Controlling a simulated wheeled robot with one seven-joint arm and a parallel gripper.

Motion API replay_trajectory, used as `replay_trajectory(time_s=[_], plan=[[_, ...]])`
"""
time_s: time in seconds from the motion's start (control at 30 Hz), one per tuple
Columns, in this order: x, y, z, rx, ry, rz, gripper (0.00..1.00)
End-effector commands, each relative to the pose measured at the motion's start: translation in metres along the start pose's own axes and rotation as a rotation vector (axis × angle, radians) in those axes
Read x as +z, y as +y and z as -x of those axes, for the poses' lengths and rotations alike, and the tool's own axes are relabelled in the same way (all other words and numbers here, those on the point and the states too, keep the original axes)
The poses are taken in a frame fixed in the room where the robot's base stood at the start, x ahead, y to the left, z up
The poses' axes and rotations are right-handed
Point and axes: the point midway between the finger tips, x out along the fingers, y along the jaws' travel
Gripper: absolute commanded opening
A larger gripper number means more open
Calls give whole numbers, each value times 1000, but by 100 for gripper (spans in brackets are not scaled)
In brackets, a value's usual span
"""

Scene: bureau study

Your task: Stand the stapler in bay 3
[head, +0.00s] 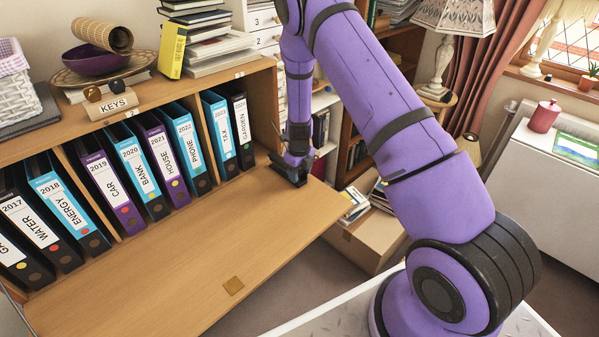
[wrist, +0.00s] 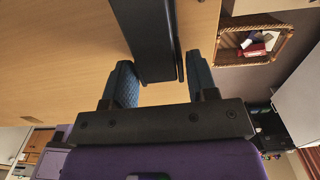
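The black stapler (head: 287,172) is at the right end of the bureau's wooden leaf (head: 190,270). In the wrist view the dark stapler (wrist: 152,40) reaches from the top edge down between the fingertips. My gripper (head: 297,158) is right over it, pointing down. In the wrist view my gripper's fingers (wrist: 162,78) stand on either side of the stapler. The left one looks against it and a thin gap shows at the right one, so a firm grip cannot be confirmed. Bay 3, under its label (head: 239,74), holds the TAX binder (head: 220,128) and GARDEN binder (head: 241,130), with a narrow space to their right.
Bay 2 (head: 130,113) is filled with several binders. A divider separates it from bay 3, and the bureau's side wall (head: 268,105) bounds bay 3 on the right. The leaf's middle is clear except for a small brown square (head: 233,286). A cardboard box (head: 365,240) stands beyond the leaf.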

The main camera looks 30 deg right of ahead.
Motion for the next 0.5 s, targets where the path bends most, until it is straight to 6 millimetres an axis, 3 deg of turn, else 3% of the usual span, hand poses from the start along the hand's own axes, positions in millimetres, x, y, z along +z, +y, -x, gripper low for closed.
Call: replay_trajectory(time_s=[0.03,0.07,0.37,0.5], plan=[[0,0,0,0,0,0,65],[0,0,0,0,0,0,72],[0,0,2,0,0,0,72],[1,0,13,-1,-2,0,72]])
